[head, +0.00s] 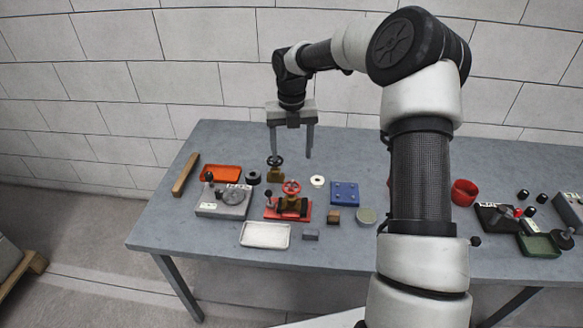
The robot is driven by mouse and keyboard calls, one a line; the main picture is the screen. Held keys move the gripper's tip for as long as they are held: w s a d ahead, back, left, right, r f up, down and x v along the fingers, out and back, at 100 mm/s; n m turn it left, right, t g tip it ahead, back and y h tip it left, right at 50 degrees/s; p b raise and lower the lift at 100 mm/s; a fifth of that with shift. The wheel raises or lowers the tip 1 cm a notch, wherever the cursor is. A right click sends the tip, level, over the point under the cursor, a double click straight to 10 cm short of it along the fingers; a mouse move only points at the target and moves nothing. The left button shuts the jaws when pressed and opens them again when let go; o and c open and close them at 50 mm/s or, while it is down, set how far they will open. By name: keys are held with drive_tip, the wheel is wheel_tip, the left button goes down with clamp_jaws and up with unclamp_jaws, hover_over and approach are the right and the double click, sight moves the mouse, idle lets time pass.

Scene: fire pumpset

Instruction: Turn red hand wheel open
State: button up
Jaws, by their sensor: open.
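The red hand wheel (291,187) sits on top of a brass-coloured valve body on a red-based pump unit (272,212), near the middle of the table's left half. My gripper (291,155) hangs above and behind it, fingers pointing down. The two fingers are spread wide with nothing between them. The gripper is apart from the red wheel. A second valve with a black hand wheel (275,160) stands just behind the red one, close below the gripper in the picture.
A grey machine (222,203) stands left of the red-based unit. A red cup (464,192) and other equipment are at right. My arm hides part of the table.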

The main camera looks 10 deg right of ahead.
drive_tip(key=shift+r, duration=2.65)
drive_tip(key=s+a+r+m+t+h, duration=0.1)
drive_tip(key=s+r+m, duration=0.5)
drive_tip(key=s+m, duration=0.3)
drive_tip(key=s+a+r+m+t+h, duration=0.1)
drive_tip(key=s+a+r+m, duration=0.1)
drive_tip(key=s+r+m, duration=0.6)
drive_tip(key=s+d+m+t+y, duration=0.1)
drive_tip(key=s+m, duration=0.7)
drive_tip(key=m, duration=0.1)
drive_tip(key=s+d+m+t+y, duration=0.1)
drive_tip(key=s+m+t, duration=0.1)
drive_tip(key=s+m, duration=0.6)
drive_tip(key=shift+s+d+m+t, duration=0.3)
drive_tip(key=shift+m, duration=0.2)
